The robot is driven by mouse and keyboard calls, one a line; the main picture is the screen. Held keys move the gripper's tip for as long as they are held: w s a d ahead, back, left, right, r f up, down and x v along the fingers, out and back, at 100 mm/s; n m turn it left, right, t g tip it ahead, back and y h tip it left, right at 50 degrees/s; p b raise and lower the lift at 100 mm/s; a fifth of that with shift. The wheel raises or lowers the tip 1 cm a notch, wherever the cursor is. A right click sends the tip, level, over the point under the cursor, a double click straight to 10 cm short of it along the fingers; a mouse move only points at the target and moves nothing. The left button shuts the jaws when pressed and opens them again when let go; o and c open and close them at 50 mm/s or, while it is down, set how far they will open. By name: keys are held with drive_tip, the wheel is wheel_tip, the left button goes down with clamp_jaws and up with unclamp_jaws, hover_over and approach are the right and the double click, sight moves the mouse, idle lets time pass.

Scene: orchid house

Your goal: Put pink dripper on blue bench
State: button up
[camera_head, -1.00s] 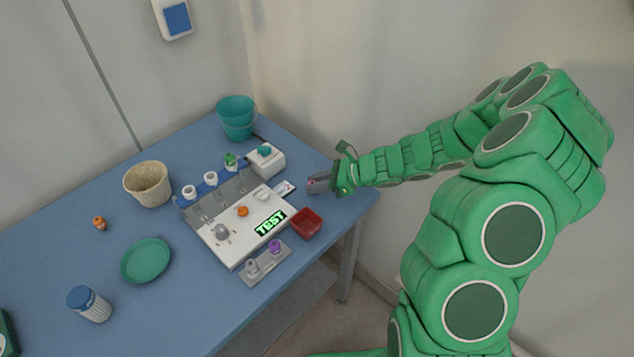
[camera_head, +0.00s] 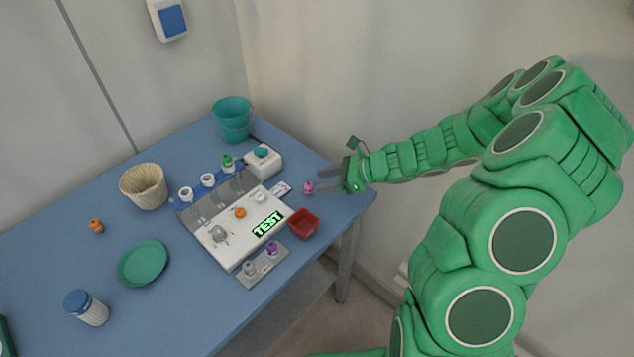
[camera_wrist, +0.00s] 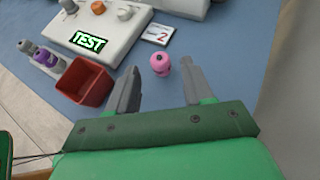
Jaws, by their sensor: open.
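The pink dripper (camera_head: 308,187) stands on the blue bench (camera_head: 205,318) near its right end, beside a small printed card. In the wrist view the pink dripper (camera_wrist: 160,64) is just beyond the fingertips, roughly between their lines, and nothing touches it. My gripper (camera_head: 318,180) is open and empty at the bench's right end; its two spread grey fingers also show in the wrist view (camera_wrist: 161,75).
A red bin (camera_head: 303,224) stands close to the dripper. A white device (camera_head: 235,235) with a green TEST display, a grey holder (camera_head: 262,268), a white box (camera_head: 264,162) and a teal pot (camera_head: 232,118) are nearby.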

drive_tip(key=shift+v, duration=1.85)
drive_tip(key=s+a+r+n+g+h, duration=0.2)
drive_tip(key=s+r+n, duration=0.45)
drive_tip(key=s, duration=0.25)
drive_tip(key=s+a+r+n+g+h, duration=0.2)
drive_tip(key=s+a+r+n+g, duration=0.1)
drive_tip(key=s+r+n, duration=0.4)
drive_tip(key=s+d+r+n+h, duration=0.3)
drive_tip(key=s+d, duration=0.3)
drive_tip(key=s, duration=0.3)
drive_tip(key=s+d+r+n+h, duration=0.2)
drive_tip(key=s+d+h, duration=0.3)
drive_tip(key=s, duration=0.5)
drive_tip(key=shift+d+r+n+t, duration=0.35)
drive_tip(key=shift+d+n, duration=0.25)
drive_tip(key=shift+n, duration=0.25)
